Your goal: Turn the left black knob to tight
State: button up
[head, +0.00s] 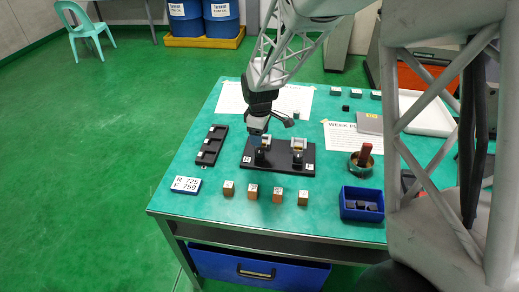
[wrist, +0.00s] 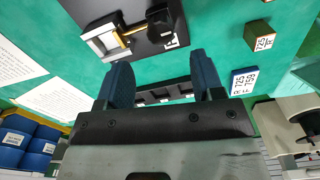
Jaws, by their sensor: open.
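A black base plate (head: 278,170) on the green table carries two small clamps with pale metal blocks. The left black knob (head: 260,157) is on the front of the left clamp, and the right black knob (head: 297,160) is on the other. In the wrist view a black knob (wrist: 160,24) sits on a brass screw beside a white label and a metal frame (wrist: 104,38). My gripper (head: 258,134) is over the left clamp, partly covering it. In the wrist view its two blue fingers (wrist: 160,75) are apart and empty, with the knob beyond their tips.
A black slotted tray (head: 211,146) lies left of the plate, near an R 725 / F 759 sign (head: 186,184). Several brown cubes (head: 252,191) line the front. A blue bin (head: 361,204) and a green cup with a red-brown block (head: 364,157) stand right.

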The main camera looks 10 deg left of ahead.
aim_at(259, 150)
jog(key=shift+f, duration=3.5)
jog(key=shift+c, duration=0.2)
jog(key=c, duration=0.9)
